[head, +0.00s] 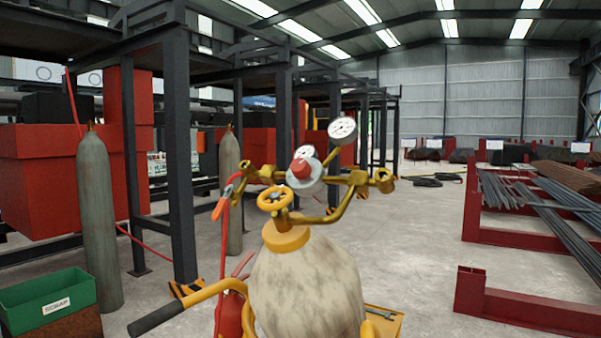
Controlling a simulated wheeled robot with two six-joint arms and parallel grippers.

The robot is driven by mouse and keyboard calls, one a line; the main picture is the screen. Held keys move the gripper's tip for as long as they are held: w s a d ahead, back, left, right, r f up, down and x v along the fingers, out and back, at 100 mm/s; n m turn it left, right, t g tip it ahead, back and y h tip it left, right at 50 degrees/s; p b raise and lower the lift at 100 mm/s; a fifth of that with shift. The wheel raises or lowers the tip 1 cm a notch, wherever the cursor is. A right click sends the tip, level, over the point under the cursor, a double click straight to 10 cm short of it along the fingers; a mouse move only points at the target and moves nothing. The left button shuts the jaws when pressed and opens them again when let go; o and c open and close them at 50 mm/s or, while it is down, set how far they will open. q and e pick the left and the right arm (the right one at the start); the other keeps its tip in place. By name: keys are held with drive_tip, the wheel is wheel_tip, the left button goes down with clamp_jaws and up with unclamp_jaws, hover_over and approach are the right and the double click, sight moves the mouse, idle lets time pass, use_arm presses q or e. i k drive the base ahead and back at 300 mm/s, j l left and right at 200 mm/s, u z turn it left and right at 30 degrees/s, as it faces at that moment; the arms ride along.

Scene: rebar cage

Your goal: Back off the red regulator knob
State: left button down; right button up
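The red regulator knob (301,168) sits at the front centre of the brass regulator (333,180), on a round silver-grey body. Two round gauges (342,130) stand above and behind it. A yellow handwheel valve (274,199) is just below and left of the knob. The regulator is mounted on top of a mottled pale cylinder (305,285) with a yellow collar, standing on a yellow cart. Neither of my grippers shows in the head view, and nothing touches the knob.
The cart's handle (185,308) with a black grip sticks out left. Grey cylinders (97,215) stand behind by dark steel posts. A green scrap bin (47,302) is at lower left. Red racks with rebar (530,200) stand right. Open concrete floor lies between cart and racks.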

sight(299, 168)
drive_tip(key=k+z, duration=0.4)
drive_tip(key=k+l+z, duration=0.2)
drive_tip(key=k+z, duration=0.25)
drive_tip(key=i, duration=0.05)
